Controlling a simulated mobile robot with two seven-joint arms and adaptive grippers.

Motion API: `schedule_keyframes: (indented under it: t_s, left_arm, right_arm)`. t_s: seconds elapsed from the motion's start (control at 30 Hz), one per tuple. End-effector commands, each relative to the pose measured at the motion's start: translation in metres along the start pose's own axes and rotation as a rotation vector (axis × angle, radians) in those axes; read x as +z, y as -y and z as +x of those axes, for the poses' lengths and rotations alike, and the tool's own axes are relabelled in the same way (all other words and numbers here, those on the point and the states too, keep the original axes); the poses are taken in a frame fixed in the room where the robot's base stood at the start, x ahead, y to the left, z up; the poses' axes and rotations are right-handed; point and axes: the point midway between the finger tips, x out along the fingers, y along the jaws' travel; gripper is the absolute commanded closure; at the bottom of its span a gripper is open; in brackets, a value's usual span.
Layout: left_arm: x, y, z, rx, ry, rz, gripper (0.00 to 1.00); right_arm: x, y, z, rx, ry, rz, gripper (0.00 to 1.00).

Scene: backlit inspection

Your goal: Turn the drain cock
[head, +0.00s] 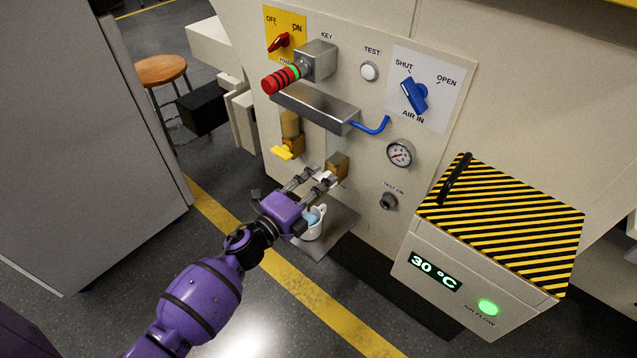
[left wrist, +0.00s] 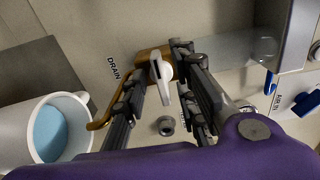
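The drain cock is a brass fitting (head: 338,164) on the panel with a white lever; in the left wrist view the lever (left wrist: 159,76) stands in front of the brass body, beside the DRAIN label. My left gripper (head: 316,178) is at the cock. In the left wrist view its fingers (left wrist: 162,70) are apart, one on each side of the lever, and a gap shows between lever and fingers. Whether a fingertip touches the brass body, I cannot tell. A white mug (head: 313,224) with blue liquid stands below the gripper, partly hidden by it. My right gripper is not in view.
A yellow-handled brass valve (head: 285,151) is left of the cock. A grey box (head: 316,107) with a blue lever (head: 373,126) juts out above. The mug stands on a grey shelf (head: 338,236). A striped cabinet (head: 503,222) stands at the right. Open floor lies in front.

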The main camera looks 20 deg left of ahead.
Motion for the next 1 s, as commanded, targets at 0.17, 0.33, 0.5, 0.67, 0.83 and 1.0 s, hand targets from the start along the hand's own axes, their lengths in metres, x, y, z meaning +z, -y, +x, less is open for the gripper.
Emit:
schedule_keyframes:
  t_s: [0.17, 0.33, 0.5, 0.67, 0.83, 1.0]
  left_arm:
    - [0.000, 0.001, 0.000, -0.001, 0.000, -0.001, 0.73]
    - [0.000, 0.000, -0.007, 0.000, 0.000, -0.001, 0.73]
    - [0.000, -0.001, -0.036, 0.002, 0.000, -0.002, 0.73]
    - [0.000, -0.001, -0.072, 0.003, 0.001, -0.001, 0.73]
    - [0.000, 0.000, -0.102, 0.001, 0.001, -0.002, 0.73]
    - [0.000, 0.000, -0.117, -0.001, 0.000, -0.001, 0.73]
  right_arm:
    - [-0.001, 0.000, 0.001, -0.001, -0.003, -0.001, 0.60]
    - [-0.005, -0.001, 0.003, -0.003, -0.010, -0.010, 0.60]
    - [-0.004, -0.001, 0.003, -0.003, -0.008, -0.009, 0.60]
    - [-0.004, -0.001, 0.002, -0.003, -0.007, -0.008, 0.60]
    - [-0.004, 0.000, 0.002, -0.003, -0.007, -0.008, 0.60]
    - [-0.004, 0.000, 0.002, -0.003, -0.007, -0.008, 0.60]
